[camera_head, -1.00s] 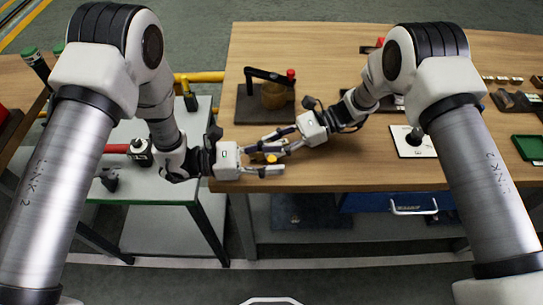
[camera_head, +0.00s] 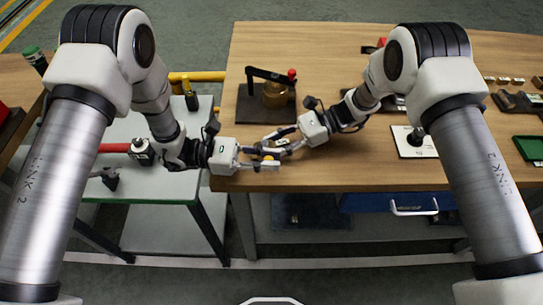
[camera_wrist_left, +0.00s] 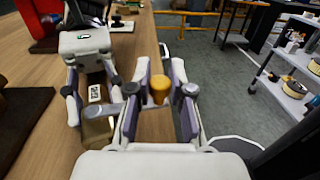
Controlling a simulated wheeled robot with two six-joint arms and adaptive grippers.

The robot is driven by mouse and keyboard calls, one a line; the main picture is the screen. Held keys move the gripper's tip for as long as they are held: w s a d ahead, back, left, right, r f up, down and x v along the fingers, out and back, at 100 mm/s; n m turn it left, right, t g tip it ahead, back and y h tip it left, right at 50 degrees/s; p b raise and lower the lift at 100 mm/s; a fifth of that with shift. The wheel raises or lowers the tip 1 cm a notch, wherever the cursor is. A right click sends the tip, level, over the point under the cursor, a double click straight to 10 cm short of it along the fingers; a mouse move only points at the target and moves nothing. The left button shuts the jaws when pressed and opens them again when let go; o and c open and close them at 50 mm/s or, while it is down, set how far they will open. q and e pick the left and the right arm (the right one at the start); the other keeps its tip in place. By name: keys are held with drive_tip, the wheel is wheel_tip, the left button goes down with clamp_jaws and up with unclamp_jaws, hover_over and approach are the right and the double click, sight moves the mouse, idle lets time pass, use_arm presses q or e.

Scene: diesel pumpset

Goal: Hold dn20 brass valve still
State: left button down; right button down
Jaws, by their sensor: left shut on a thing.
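The dn20 brass valve shows only in part: a small gold piece (camera_head: 268,157) lies at my left gripper (camera_head: 262,159) in the head view, near the bench's front left corner. In the left wrist view a gold round part (camera_wrist_left: 160,88) stands between the fingers of my left gripper (camera_wrist_left: 160,105), which is shut on the valve. Most of the valve body is hidden. My right gripper (camera_head: 274,141) is close beside it, just behind in the head view. In the left wrist view its fingers (camera_wrist_left: 92,85) straddle a piece with a white label; whether they grip it is unclear.
A black stand with a brass-coloured pot (camera_head: 275,95) is on the wooden bench (camera_head: 330,65) behind the grippers. A white plate with a black knob (camera_head: 413,142) and a green tray (camera_head: 530,148) are to the right. A grey table (camera_head: 120,190) stands left.

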use_arm(q)
drive_tip(key=m+g, duration=0.1)
drive_tip(key=g, duration=0.1)
drive_tip(key=a+m+g+y, duration=0.1)
drive_tip(key=m+g, duration=0.1)
drive_tip(key=a+m+g, duration=0.1)
drive_tip(key=g, duration=0.1)
drive_tip(key=shift+w+a+y, duration=0.1)
drive_tip(key=shift+a+y, duration=0.15)
drive_tip(key=shift+y, duration=0.15)
drive_tip(key=shift+w+a+m+g+y, duration=0.2)
drive_tip(key=shift+a+m+g+y, duration=0.25)
drive_tip(key=shift+m+g+y, duration=0.5)
drive_tip(key=shift+w+a+m+g+y, duration=0.2)
drive_tip(key=shift+a+m+g+y, duration=0.35)
drive_tip(key=shift+g, duration=0.55)
drive_tip(key=shift+w+a+m+g+y, duration=0.2)
drive_tip(key=shift+a+m+g+y, duration=0.1)
drive_tip(key=shift+m+g+y, duration=0.65)
drive_tip(key=c, duration=1)
unclamp_jaws()
drive_tip(key=shift+h, duration=0.25)
